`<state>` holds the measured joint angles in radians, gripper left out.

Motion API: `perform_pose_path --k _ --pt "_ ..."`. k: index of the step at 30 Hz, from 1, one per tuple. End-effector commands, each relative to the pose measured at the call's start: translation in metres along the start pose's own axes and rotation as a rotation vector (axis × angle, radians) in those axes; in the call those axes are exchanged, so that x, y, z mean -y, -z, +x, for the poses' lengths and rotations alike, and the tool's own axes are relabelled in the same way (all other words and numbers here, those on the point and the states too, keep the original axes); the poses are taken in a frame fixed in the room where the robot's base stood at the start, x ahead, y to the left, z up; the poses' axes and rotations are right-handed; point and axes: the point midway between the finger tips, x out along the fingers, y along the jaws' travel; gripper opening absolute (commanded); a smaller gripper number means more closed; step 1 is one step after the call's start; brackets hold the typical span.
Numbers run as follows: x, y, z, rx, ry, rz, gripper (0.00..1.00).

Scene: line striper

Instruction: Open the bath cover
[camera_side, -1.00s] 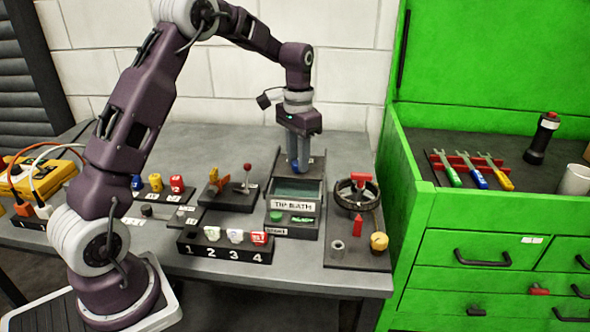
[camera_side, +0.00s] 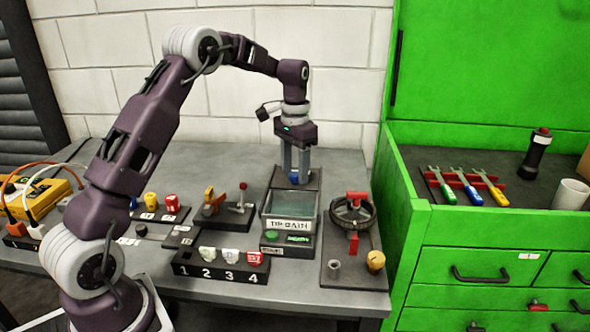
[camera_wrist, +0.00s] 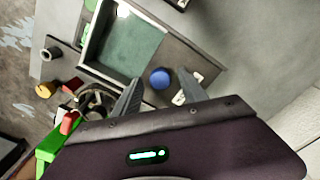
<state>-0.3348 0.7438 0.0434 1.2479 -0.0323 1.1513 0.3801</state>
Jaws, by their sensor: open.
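The bath (camera_side: 291,204), labelled TIP BATH, stands on the bench. Its teal inside shows in the side view and in the wrist view (camera_wrist: 127,46). A dark grey plate, which looks like the cover (camera_wrist: 178,61), lies behind the opening and bears a round blue knob (camera_wrist: 160,78). The knob also shows in the side view (camera_side: 292,182), just below the fingertips. My gripper (camera_side: 296,175) is open and points down over the knob. In the wrist view its fingers (camera_wrist: 160,76) flank the knob with gaps on both sides.
A handwheel (camera_side: 352,212) stands on a plate to the right. A numbered rack (camera_side: 221,266) sits in front, and a small lever stand (camera_side: 222,212) is to the left. A green tool cabinet (camera_side: 470,235) borders the bench's right side. Bare bench lies behind the stations.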

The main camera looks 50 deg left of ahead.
Motion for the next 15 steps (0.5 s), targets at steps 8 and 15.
perform_pose_path --k 8,15 --pt "0.001 0.001 -0.053 -0.005 0.003 0.0 0.5" --pt "0.0 0.0 -0.069 -0.001 0.0 0.001 0.5"
